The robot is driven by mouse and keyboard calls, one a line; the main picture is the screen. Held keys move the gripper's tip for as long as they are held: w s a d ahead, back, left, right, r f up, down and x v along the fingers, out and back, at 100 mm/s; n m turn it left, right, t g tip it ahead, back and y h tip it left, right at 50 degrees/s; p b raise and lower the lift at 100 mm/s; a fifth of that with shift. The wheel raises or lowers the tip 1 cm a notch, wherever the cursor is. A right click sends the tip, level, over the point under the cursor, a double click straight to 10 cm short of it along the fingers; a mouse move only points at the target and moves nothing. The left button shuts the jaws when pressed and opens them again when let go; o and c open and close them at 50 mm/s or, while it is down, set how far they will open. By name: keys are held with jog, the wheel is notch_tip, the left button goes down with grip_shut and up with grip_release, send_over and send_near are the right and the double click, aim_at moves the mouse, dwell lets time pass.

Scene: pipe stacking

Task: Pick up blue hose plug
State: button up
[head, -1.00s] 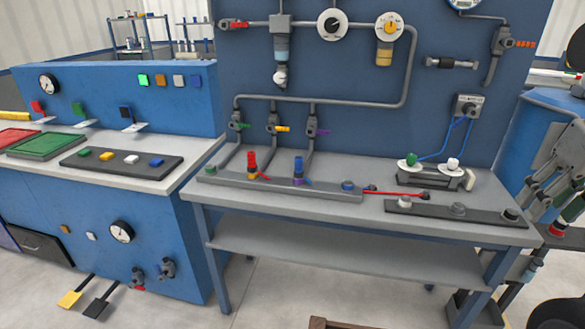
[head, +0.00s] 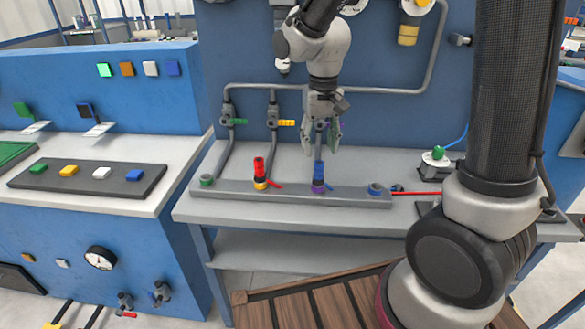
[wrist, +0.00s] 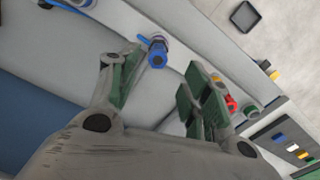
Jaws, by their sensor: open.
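The blue hose plug (head: 318,172) stands upright on a purple-collared fitting in the grey rail (head: 290,195) on the workbench. It also shows in the wrist view (wrist: 157,54), beyond and between the fingertips. My gripper (head: 321,138) is open and empty, pointing down just above the plug, with no contact visible. In the wrist view my gripper (wrist: 155,88) has its green-padded fingers spread to either side of the plug's line.
A red plug (head: 259,168) stands to the left on the same rail. A blue-ringed socket (head: 376,189) with a red hose is to the right. Pipes with valves (head: 273,122) rise close behind. A button panel (head: 88,178) lies on the left counter.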

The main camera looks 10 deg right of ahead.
aim_at(319, 162)
jog(key=shift+s+f, duration=0.1)
jog(key=shift+f, duration=0.35)
notch_tip(319, 162, down, 7)
jog(key=shift+d+r, duration=0.1)
jog(key=shift+d, duration=0.05)
grip_shut()
